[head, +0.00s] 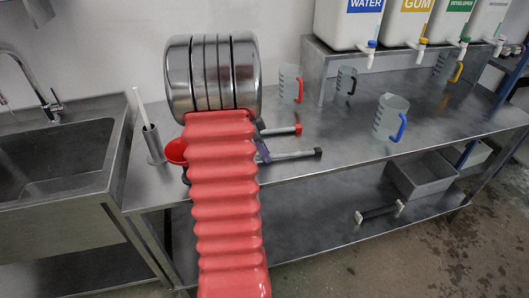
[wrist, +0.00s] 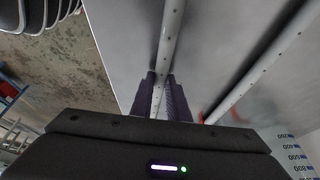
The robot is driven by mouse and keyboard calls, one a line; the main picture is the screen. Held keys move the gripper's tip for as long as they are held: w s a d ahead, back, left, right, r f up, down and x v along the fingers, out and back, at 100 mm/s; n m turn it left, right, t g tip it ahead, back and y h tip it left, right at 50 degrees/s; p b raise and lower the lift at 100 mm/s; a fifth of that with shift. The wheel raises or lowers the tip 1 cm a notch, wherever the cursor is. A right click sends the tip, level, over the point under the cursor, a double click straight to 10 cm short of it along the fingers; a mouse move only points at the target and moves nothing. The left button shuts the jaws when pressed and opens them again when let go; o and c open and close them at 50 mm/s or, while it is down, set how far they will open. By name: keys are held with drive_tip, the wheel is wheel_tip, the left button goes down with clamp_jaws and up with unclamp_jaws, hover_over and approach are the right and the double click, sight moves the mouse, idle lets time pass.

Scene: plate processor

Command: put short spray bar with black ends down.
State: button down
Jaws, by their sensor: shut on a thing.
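The grey spray bar with a black end (head: 292,155) is at the worktop just right of my red-sleeved arm in the head view. Its other end is hidden behind the arm. My gripper (head: 263,151) shows only partly there, as a bit of purple finger. In the wrist view my gripper's purple fingers (wrist: 162,97) are shut on this bar (wrist: 171,38), which runs between them. The bar looks very low over the worktop or on it; I cannot tell whether it touches.
A bar with a red end (head: 281,131) lies just behind; it also shows in the wrist view (wrist: 258,72). Jugs with red (head: 289,84), black (head: 345,82) and blue (head: 390,116) handles stand further back and right. The worktop's front right is clear.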

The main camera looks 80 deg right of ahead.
drive_tip(key=c, duration=1.7)
unclamp_jaws()
drive_tip(key=shift+f, duration=0.2)
drive_tip(key=v, duration=1.3)
drive_tip(key=shift+d+r, duration=0.25)
drive_tip(key=shift+r, duration=0.25)
